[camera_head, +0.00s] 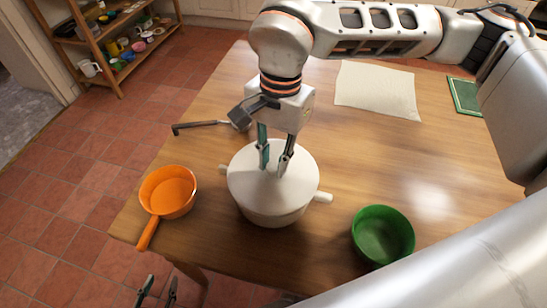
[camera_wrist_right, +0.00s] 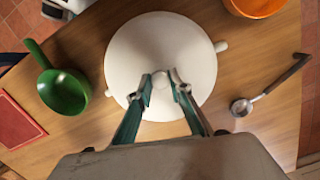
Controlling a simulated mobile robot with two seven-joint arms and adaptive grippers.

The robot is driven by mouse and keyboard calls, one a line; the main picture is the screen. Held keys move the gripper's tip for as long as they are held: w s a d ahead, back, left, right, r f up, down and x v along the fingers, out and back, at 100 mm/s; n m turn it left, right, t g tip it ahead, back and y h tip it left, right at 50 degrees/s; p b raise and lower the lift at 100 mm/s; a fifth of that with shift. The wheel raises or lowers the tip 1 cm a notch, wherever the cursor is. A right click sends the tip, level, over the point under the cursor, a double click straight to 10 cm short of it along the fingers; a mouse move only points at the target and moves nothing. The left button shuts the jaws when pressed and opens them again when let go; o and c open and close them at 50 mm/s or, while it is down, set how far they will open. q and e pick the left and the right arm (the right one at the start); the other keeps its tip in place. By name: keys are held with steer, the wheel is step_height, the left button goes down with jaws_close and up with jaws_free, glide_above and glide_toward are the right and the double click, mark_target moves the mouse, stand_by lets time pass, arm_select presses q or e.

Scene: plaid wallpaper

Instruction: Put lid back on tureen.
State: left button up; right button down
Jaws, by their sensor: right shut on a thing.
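The white tureen (camera_head: 268,217) stands upright near the table's front edge, with stubby handles at its sides. The round white lid (camera_head: 300,176) covers its top; it also shows from above in the right wrist view (camera_wrist_right: 160,40). From these views I cannot tell whether the lid is fully seated. My right gripper (camera_head: 273,168) points down at the lid's centre, its fingers shut on the small knob (camera_wrist_right: 160,80), which is mostly hidden between the fingertips. My left gripper (camera_head: 160,291) is low at the bottom edge of the head view, off the table, fingers apart and empty.
An orange saucepan (camera_head: 168,194) is left of the tureen and a green pan (camera_head: 383,236) right of it. A ladle (camera_head: 200,125) lies behind. A cream cloth (camera_head: 377,90) and a green-edged board (camera_head: 464,95) lie farther back. Table between tureen and cloth is clear.

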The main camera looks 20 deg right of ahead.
stand_by(0.3)
stand_by(0.4)
steer(key=shift+f, duration=0.1)
steer(key=c, duration=1.9)
jaws_free()
steer(key=shift+o, duration=0.7)
steer(key=o, duration=0.5)
